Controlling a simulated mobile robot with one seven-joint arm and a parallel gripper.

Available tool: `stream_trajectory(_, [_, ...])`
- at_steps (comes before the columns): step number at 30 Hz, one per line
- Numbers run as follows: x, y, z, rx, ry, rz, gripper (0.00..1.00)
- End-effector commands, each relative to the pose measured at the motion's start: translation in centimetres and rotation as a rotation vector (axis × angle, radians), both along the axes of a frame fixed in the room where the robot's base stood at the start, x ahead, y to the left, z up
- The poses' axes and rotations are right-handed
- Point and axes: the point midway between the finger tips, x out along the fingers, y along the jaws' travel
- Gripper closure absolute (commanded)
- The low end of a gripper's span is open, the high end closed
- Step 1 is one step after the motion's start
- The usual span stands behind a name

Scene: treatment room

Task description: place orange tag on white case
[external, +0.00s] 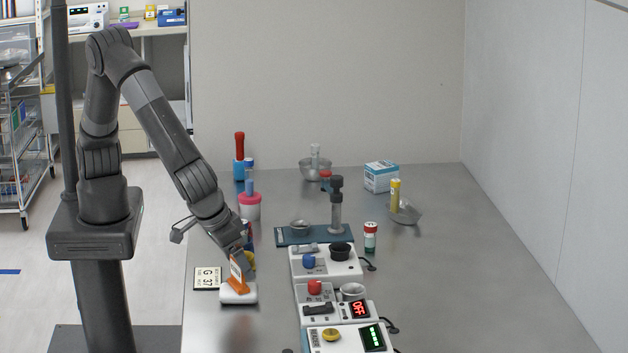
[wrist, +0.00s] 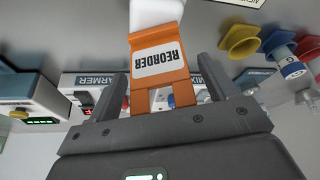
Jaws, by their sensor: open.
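The orange tag (external: 236,274) has a white label and stands tilted at the white case (external: 238,295), its lower end appearing to touch the case's top. In the wrist view the tag (wrist: 144,41) reads REORDER, and its far end meets the white case (wrist: 157,12). My gripper (external: 240,264) is low over the case, around the tag's upper part. In the wrist view my gripper (wrist: 162,68) has its fingers apart, with a visible gap on each side of the tag. The exact contact under the tag is hidden.
A sign reading G 27 (external: 207,278) lies left of the case. White devices with knobs (external: 325,264) stand close on the right. The table's right side (external: 480,290) is clear.

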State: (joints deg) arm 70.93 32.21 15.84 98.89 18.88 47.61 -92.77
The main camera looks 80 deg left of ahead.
Motion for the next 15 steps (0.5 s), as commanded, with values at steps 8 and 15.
stream_trajectory(8, [-1.9, -0.9, 5.0, -0.005, -0.001, -0.003, 0.22])
stream_trajectory(15, [-3.5, -1.6, 9.2, -0.003, -0.001, -0.002, 0.22])
